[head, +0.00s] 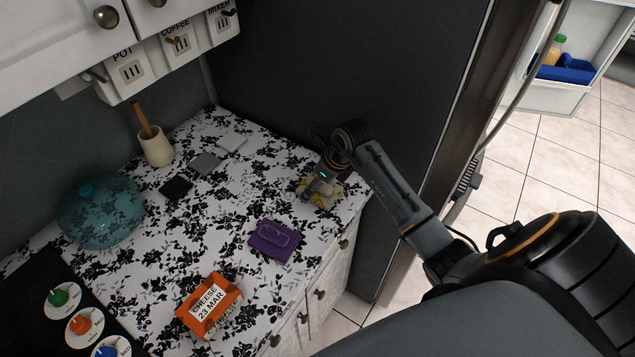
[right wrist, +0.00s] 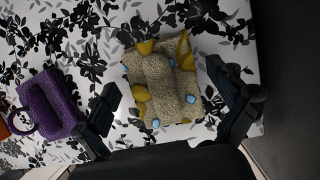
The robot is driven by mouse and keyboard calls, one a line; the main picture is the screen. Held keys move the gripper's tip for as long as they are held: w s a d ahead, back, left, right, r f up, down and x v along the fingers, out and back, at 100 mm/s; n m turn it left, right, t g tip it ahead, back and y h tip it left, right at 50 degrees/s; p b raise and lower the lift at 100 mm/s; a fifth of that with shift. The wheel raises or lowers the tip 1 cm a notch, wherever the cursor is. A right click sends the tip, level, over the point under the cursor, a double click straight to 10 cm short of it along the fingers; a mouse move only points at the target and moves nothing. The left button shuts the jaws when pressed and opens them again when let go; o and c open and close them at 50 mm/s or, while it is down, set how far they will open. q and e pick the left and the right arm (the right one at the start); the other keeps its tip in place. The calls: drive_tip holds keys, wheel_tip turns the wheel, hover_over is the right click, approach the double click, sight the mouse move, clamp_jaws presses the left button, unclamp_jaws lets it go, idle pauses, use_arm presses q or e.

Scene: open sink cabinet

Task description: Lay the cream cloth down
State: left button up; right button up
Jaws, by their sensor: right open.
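The cream cloth (right wrist: 165,85), beige with yellow patches and small blue spots, lies bunched on the patterned countertop. In the head view the cloth (head: 327,200) is near the counter's right end, partly hidden under my right gripper (head: 318,186). In the right wrist view my right gripper (right wrist: 163,80) is open, with one finger on each side of the cloth and visible gaps between. I cannot tell how high the fingertips are above the counter. My left gripper is not in view.
A purple folded cloth (head: 274,239) lies close by on the counter (head: 215,240). An orange cheese box (head: 209,306), a teal glass lid (head: 100,215), a mortar (head: 156,150) and flat coasters (head: 206,164) stand farther left. A dark tall panel (head: 340,70) borders the counter behind.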

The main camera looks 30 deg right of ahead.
drive_tip(key=shift+f, duration=0.15)
drive_tip(key=b+v, duration=0.2)
drive_tip(key=v, duration=0.1)
drive_tip(key=b+v, duration=0.1)
drive_tip(key=shift+a+r, duration=0.25)
drive_tip(key=shift+r, duration=0.1)
drive_tip(key=a+b+v, duration=0.1)
drive_tip(key=v, duration=0.8)
drive_tip(key=shift+d+r, duration=0.25)
